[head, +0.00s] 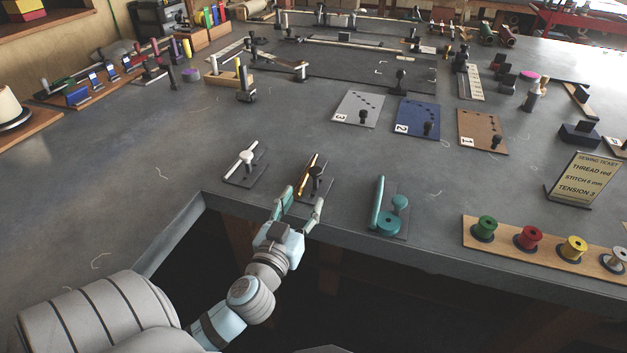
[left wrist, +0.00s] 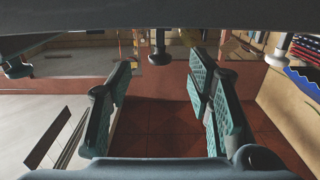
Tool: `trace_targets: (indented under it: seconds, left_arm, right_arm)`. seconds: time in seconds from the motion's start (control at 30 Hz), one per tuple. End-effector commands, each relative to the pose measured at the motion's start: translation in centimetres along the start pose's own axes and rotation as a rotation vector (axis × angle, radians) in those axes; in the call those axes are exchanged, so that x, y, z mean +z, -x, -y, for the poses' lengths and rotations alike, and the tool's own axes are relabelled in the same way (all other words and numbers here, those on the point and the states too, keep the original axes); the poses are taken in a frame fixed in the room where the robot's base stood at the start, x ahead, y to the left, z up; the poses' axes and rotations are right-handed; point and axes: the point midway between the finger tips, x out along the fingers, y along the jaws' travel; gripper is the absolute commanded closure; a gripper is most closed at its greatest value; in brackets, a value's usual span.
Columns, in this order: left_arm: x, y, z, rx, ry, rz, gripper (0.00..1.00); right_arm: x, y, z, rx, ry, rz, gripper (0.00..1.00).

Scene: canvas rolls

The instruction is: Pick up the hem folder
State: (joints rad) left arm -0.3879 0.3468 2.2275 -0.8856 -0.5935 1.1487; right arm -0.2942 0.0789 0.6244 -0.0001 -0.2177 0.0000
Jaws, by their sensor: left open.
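Three small tools on dark plates stand along the table's near edge, and no label shows which is the hem folder. The middle one has a brass strip (head: 307,176) and a black knob (head: 316,170). My left gripper (head: 303,200) is open just in front of it, fingers spread, touching nothing that I can make out. In the left wrist view, which looks upside down, the black knob (left wrist: 158,47) shows between and beyond the open fingers (left wrist: 160,78). My right gripper is not seen.
Numbered grey (head: 357,106), blue (head: 408,123) and brown (head: 478,134) plates lie behind. A sewing ticket sign (head: 583,181) and a wooden spool rack (head: 548,244) stand at the right. The table's inner corner (head: 205,193) is near my left arm. The table left of the tools is mostly clear.

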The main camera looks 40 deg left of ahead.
Motion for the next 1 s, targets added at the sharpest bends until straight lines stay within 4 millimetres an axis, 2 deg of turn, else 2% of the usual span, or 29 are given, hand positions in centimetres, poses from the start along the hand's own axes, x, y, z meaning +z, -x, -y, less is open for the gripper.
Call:
trace_targets:
  seconds: [0.1, 0.37, 0.57, 0.63, 0.8, 0.83, 1.0]
  left_arm:
    - [-0.3, -2.7, 0.0, 0.0, 0.0, -0.002, 0.53]
    - [-0.2, -5.7, -0.1, 0.0, 0.0, 0.001, 0.53]
    - [-0.2, -9.5, -0.1, -0.001, -0.001, 0.002, 0.53]
    - [-0.1, -10.2, -0.1, 0.001, -0.001, 0.002, 0.53]
    - [-0.1, -10.2, -0.1, 0.001, -0.001, 0.003, 0.53]
    - [-0.1, -10.2, -0.1, 0.001, -0.001, 0.003, 0.55]
    - [-0.1, -10.2, -0.1, 0.001, -0.001, 0.003, 0.82]
  right_arm:
    - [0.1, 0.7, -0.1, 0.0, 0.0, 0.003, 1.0]
    - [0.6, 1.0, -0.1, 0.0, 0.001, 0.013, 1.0]
    - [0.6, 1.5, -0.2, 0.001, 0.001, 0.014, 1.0]
    - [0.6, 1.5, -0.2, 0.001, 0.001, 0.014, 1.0]
    - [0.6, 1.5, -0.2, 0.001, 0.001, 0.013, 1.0]
    - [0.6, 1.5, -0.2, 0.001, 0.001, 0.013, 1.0]
    - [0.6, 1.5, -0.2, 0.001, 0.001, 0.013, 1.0]
